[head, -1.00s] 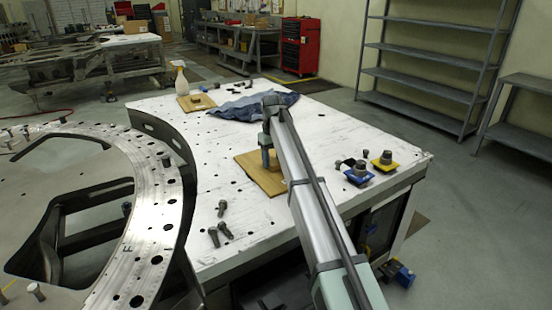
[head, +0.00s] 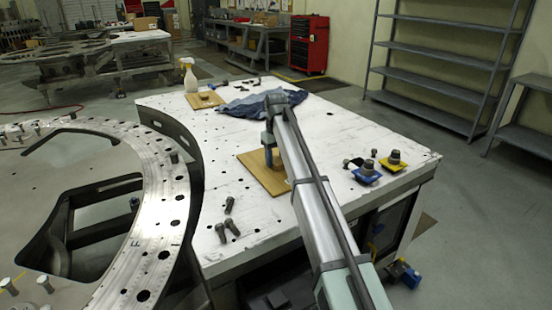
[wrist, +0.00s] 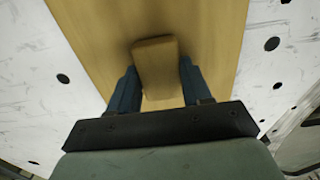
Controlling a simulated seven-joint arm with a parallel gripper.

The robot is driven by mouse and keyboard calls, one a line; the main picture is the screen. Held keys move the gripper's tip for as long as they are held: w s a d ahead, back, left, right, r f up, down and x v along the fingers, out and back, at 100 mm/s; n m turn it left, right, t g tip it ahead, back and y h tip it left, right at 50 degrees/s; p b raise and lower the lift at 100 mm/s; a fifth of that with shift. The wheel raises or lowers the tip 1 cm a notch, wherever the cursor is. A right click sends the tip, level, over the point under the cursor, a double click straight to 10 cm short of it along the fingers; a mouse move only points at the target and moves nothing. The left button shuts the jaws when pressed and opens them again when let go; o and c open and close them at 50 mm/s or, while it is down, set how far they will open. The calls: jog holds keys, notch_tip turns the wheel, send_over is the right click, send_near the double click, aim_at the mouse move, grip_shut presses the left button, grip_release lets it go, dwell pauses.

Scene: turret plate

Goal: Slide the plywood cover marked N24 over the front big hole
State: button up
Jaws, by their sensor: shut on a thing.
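A plywood cover (head: 258,177) lies flat on the white table, its right side partly hidden by my arm. My gripper (head: 269,148) is over it. In the wrist view, my gripper (wrist: 157,90) is shut on the cover's raised wooden handle (wrist: 156,62), with a blue finger on each side. The cover (wrist: 95,35) fills the middle of that view. No N24 mark is readable. A second plywood piece (head: 196,101) with a small block lies at the far left of the table. I cannot tell which opening is the front big hole.
A steel ring plate (head: 150,235) with holes curves along the left. Loose bolts (head: 227,228) lie in front of the cover. A blue cloth (head: 245,106) lies behind it. Blue (head: 366,177) and yellow (head: 385,167) pieces with knobs stand right of my arm.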

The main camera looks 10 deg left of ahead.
dwell(0.3)
jog(key=o, duration=1.3)
jog(key=shift+c, duration=0.2)
jog(key=shift+r, duration=0.2)
jog(key=shift+r, duration=3.3)
jog(key=shift+d, duration=0.1)
